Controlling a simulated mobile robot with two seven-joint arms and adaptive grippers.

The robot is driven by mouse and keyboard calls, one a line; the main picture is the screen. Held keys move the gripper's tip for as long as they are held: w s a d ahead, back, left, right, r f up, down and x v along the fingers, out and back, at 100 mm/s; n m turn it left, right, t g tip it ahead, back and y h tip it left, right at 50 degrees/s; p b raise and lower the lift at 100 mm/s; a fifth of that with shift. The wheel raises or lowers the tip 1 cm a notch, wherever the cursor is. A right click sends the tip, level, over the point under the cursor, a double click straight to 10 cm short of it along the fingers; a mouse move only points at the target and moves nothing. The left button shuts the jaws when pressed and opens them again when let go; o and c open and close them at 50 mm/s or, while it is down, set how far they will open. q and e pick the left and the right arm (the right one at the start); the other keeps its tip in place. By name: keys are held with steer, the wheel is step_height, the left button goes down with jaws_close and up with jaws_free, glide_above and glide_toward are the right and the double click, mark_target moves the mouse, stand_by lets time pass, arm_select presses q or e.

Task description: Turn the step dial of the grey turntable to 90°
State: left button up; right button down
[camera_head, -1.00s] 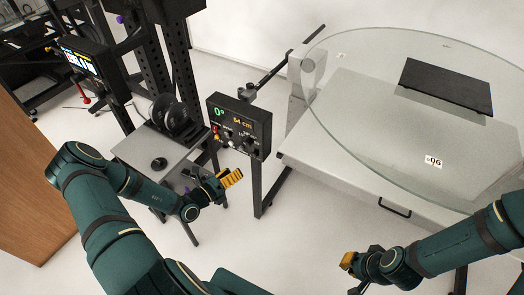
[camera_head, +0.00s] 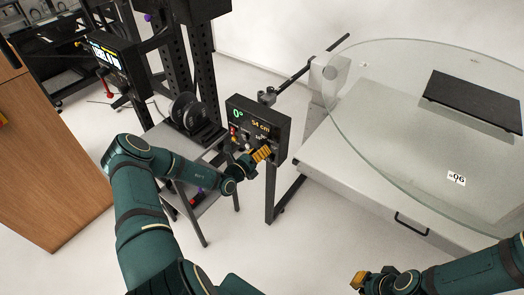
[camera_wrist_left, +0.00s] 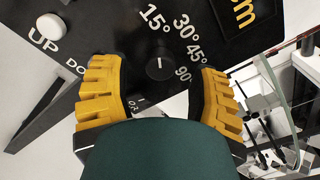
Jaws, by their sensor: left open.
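The turntable's dark control box (camera_head: 281,130) shows a green 0° and an orange 54 cm. In the left wrist view the step dial (camera_wrist_left: 159,68) is a black round knob. Its white pointer line points up in the picture, nearest the 15° label; 30°, 45° and 90° lie clockwise from there. My left gripper (camera_head: 262,153) is in front of the box. Its yellow fingers are open, one on each side of the dial, with clear gaps to the knob. My right gripper (camera_head: 359,280) is at the bottom, away from the box; its opening is unclear.
The grey turntable (camera_head: 345,170) carries a large glass disc (camera_head: 400,125) with a black plate (camera_head: 470,100) and a label. A white UP button (camera_wrist_left: 51,26) sits on the panel left of the dial. A stand with black discs (camera_head: 188,112) is left of the box.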

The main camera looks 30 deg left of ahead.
arm_select(q)
steer(key=shift+w, duration=0.55)
jaws_close()
steer(key=shift+d, duration=0.1)
